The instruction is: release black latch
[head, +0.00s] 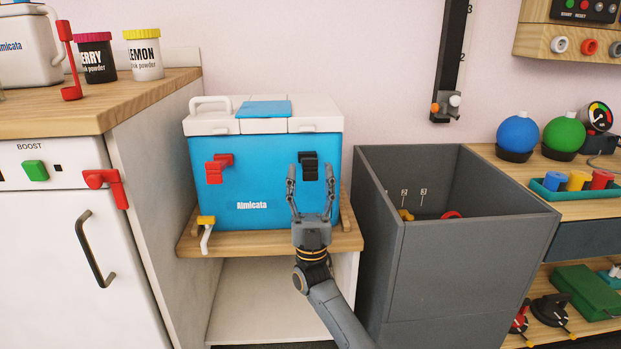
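A blue cooler (265,205) with a white lid stands on a wooden shelf. Its black latch (308,160) is on the right of the front face, and its red latch (217,168) is on the left. My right gripper (311,177) points up in front of the cooler, below and around the black latch in the picture. Its two fingers are spread apart, one on each side of the latch, with nothing clearly held. I cannot tell the depth gap between fingertips and latch. My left gripper is not in view.
A tall grey bin (470,270) stands close on the right of the cooler. A white cabinet (75,260) with a wooden top stands on the left. A white spout with a yellow part (206,225) sticks out at the cooler's lower left.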

